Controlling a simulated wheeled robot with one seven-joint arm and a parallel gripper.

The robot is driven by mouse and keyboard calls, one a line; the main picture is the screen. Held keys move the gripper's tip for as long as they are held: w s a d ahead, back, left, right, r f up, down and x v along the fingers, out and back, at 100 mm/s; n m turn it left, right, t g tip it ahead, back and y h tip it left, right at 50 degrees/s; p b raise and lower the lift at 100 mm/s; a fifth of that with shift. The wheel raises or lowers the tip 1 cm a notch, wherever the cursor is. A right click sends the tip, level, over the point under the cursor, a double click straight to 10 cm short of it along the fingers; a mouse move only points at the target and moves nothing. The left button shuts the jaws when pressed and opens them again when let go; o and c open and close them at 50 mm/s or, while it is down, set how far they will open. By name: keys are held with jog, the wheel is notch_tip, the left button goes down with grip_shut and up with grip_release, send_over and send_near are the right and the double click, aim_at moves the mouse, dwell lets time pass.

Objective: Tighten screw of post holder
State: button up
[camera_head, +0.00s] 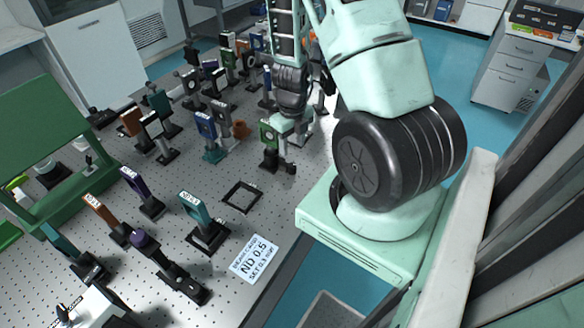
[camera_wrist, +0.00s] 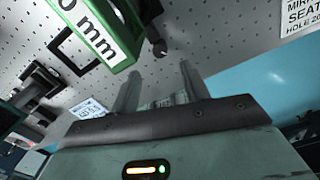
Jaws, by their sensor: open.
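A green optic mount (camera_head: 269,134) stands on a dark post holder (camera_head: 271,158) near the middle of the optical table in the head view. A dark screw knob (camera_head: 291,169) sticks out at its lower right. In the wrist view the green mount (camera_wrist: 95,30) shows large at top left, with a label reading "0 mm". A black knob (camera_wrist: 159,47) is beside it, just beyond the fingertips. My gripper (camera_wrist: 158,76) is open, with nothing between its fingers. In the head view my gripper (camera_head: 290,128) is close above and behind the mount, partly hidden by my arm.
An empty black square frame (camera_head: 241,197) lies on the perforated table (camera_head: 215,263). A card reading "ND 0.5" (camera_head: 252,258) is at the front edge. A teal mount (camera_head: 203,220) stands left of it. Several other mounts crowd the back. A green stand (camera_head: 40,122) is at far left.

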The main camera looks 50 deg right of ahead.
aim_at(292, 165)
notch_tip(292, 165, down, 9)
jog(key=shift+f, duration=0.1)
dwell(0.3)
